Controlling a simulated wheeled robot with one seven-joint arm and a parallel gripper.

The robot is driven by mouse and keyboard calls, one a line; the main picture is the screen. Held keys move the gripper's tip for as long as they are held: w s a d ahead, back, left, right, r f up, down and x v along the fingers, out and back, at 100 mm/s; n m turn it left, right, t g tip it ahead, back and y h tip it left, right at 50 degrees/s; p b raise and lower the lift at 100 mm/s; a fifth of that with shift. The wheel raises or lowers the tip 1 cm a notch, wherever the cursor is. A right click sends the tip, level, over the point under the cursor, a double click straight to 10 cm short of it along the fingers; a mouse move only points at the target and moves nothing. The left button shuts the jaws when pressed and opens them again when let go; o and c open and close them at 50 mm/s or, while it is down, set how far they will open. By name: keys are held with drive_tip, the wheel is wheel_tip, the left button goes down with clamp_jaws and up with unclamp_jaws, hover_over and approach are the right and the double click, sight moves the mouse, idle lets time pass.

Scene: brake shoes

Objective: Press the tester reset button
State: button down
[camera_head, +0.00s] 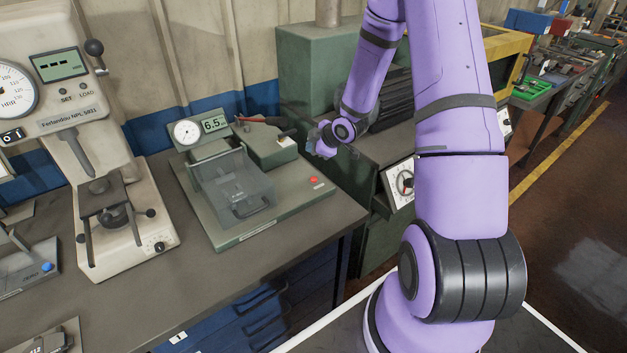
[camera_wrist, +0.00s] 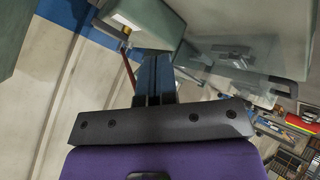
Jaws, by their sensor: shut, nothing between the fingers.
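The tester is a green bench unit (camera_head: 258,226) with a round dial, a display reading about 6.5 and a clear cover (camera_head: 237,187). A small red button (camera_head: 313,181) sits on its base at the front right; I see no readable label on it. My wrist is beside the tester's right rear in the head view, above and behind the red button and apart from it. My gripper's dark fingers (camera_wrist: 154,66) are together and empty in the wrist view. The clear cover (camera_wrist: 240,62) is to their right there. I cannot make out the red button in the wrist view.
A cream hardness tester (camera_head: 120,215) stands left on the grey bench (camera_head: 200,290). A device with a blue button (camera_head: 47,267) is at the far left. A red lever (camera_head: 252,119) rises behind the tester's housing. A green machine (camera_head: 310,70) stands behind my wrist.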

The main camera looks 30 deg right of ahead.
sight(313, 179)
drive_tip(key=shift+f, duration=0.1)
drive_tip(key=shift+f, duration=4.3)
drive_tip(key=shift+f, duration=0.4)
drive_tip(key=shift+f, duration=0.45)
drive_tip(key=shift+r, duration=0.85)
drive_tip(key=shift+r, duration=2.5)
